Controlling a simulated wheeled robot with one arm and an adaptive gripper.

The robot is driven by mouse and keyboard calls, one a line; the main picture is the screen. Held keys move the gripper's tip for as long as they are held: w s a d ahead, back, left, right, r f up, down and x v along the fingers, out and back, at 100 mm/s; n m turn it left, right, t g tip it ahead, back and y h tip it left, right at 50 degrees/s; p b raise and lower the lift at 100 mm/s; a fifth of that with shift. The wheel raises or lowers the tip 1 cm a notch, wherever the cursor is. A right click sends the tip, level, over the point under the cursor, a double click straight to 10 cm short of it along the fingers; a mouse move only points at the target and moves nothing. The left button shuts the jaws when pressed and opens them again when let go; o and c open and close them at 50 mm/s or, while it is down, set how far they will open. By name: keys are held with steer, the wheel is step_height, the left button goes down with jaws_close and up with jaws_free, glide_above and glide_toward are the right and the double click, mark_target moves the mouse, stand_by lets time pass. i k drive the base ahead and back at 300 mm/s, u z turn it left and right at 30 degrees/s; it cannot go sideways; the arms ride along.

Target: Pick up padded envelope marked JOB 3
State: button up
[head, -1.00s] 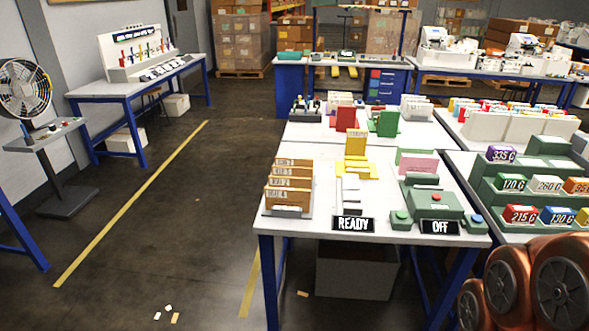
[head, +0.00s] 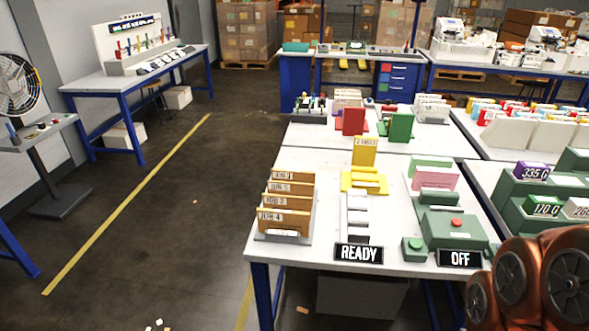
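Several tan padded envelopes stand one behind another in a grey rack (head: 305,236) at the near left corner of the white table. The front one (head: 300,221) seems to read JOB 4. The envelope just behind it, which looks like JOB 3 (head: 302,204), shows only its upper part with a small white label. The front envelope covers its lower part. My gripper is not in view; only copper-coloured links of my arm show at the bottom right, well apart from the rack.
A READY sign (head: 359,253) and an OFF sign (head: 460,259) stand at the table's front edge. A green device with a red button (head: 452,232) is to the right. A white stepped holder (head: 357,220) stands right of the rack.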

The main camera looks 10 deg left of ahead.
mark_target(308, 177)
steer(key=u, duration=0.5)
steer(key=i, duration=0.95)
steer(key=u, duration=1.15)
steer(key=i, duration=0.3)
steer(key=u, duration=0.25)
